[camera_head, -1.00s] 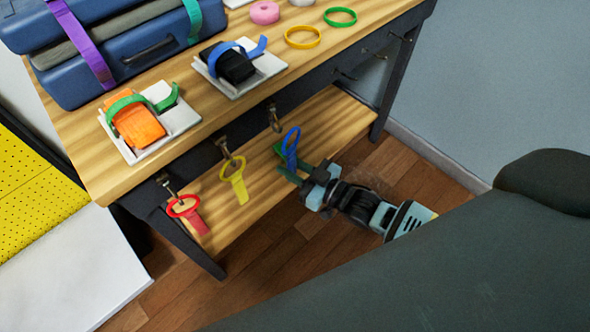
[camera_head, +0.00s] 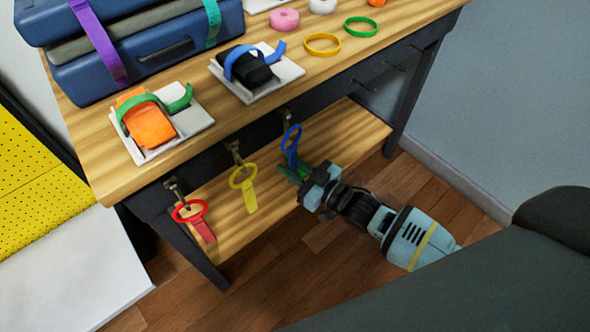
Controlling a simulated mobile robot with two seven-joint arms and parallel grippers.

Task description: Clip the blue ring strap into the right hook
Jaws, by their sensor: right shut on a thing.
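My right gripper (camera_head: 300,175) is shut on the blue ring strap (camera_head: 291,155), by the strap's lower end. The blue ring stands upright above the fingers. Its top is close below the right hook (camera_head: 286,115) on the bench front. I cannot tell whether the ring touches the hook or is around it. The yellow ring strap (camera_head: 243,184) hangs at the middle hook (camera_head: 235,148). The red ring strap (camera_head: 194,217) hangs at the left hook (camera_head: 174,186). My left gripper is out of view.
The wooden bench top (camera_head: 90,135) holds blue cases (camera_head: 150,60), an orange strapped block (camera_head: 146,127), a black strapped block (camera_head: 255,68) and several coloured rings. A lower wooden shelf (camera_head: 345,135) lies behind the hanging straps. The floor (camera_head: 370,190) to the right is clear.

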